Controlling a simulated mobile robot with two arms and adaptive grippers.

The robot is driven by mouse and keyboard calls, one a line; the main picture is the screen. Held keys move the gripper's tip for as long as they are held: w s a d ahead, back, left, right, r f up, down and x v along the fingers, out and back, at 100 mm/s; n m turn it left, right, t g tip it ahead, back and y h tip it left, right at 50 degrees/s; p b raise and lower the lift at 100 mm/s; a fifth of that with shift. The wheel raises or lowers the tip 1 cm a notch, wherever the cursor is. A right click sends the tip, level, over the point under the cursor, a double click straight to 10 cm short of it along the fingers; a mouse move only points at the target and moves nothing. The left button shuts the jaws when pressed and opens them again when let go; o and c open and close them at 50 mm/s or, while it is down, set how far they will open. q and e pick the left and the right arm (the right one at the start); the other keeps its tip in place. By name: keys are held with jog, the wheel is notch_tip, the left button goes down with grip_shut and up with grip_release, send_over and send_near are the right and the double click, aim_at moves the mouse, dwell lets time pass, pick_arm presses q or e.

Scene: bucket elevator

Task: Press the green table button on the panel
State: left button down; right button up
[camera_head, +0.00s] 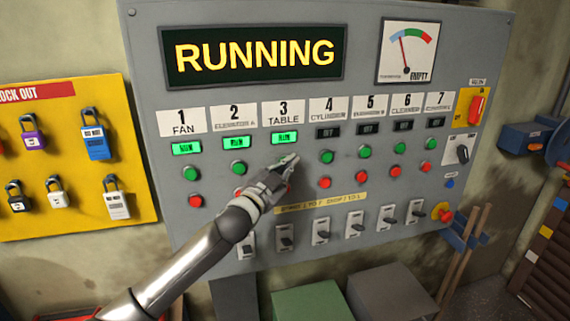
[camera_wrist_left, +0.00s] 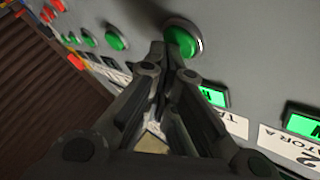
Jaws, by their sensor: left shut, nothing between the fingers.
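The grey control panel (camera_head: 365,90) fills the middle of the head view, with a RUN lamp (camera_head: 285,138) lit green under the label "3 TABLE". My left gripper (camera_head: 290,160) is shut and empty, with its fingertips in the table column. It hides the green table button in the head view. In the left wrist view the green table button (camera_wrist_left: 182,42) shows right beside the closed fingertips (camera_wrist_left: 165,50). I cannot tell whether they touch it. The lit table lamp (camera_wrist_left: 212,96) is below it there. My right gripper is not in view.
Neighbouring green buttons are the elevator one (camera_head: 239,168) and the cylinder one (camera_head: 326,157). Red buttons (camera_head: 325,183) sit below, with a row of switches (camera_head: 321,230) under them. A yellow lockout board (camera_head: 70,160) with padlocks hangs left.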

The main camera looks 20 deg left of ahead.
pick_arm(q)
jog(key=shift+w+a, duration=0.1)
jog(key=shift+a, duration=0.05)
dwell(0.4)
jog(key=shift+s+d, duration=0.5)
jog(key=shift+s, duration=0.25)
jog(key=shift+d, duration=0.1)
jog(key=s+d, duration=0.1)
jog(key=s, duration=0.1)
jog(key=s+d+p, duration=0.1)
jog(key=s, duration=0.1)
jog(key=shift+d, duration=0.35)
jog(key=shift+f, duration=0.1)
dwell(0.3)
